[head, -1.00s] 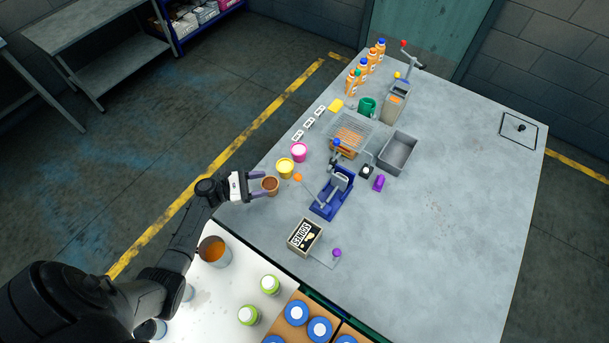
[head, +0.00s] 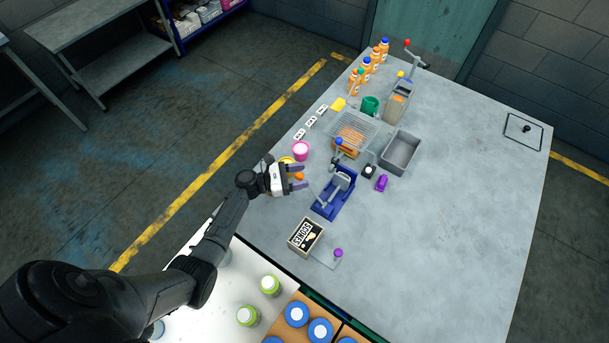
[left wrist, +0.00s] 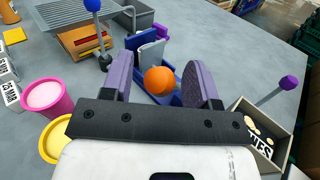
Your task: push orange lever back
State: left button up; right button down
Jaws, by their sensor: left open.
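The orange lever's round knob (head: 299,176) shows between the fingertips of my left gripper (head: 297,176) in the head view. In the left wrist view the orange knob (left wrist: 159,80) is framed between the two purple fingers of my open left gripper (left wrist: 160,82), with a gap on each side. The lever belongs to the blue press-like device (head: 334,193), whose blue frame and grey plates (left wrist: 148,48) show behind the knob. The lever's rod is mostly hidden by the knob. My right gripper is not in view.
A pink cup (head: 301,151) and a yellow cup (head: 286,160) stand close by my left gripper. A box with a dark label (head: 306,236) and a purple-knobbed lever (head: 338,253) are nearer.

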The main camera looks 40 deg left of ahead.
pick_arm(q)
jog(key=shift+x, duration=0.8)
jog(key=shift+c, duration=0.2)
grip_shut()
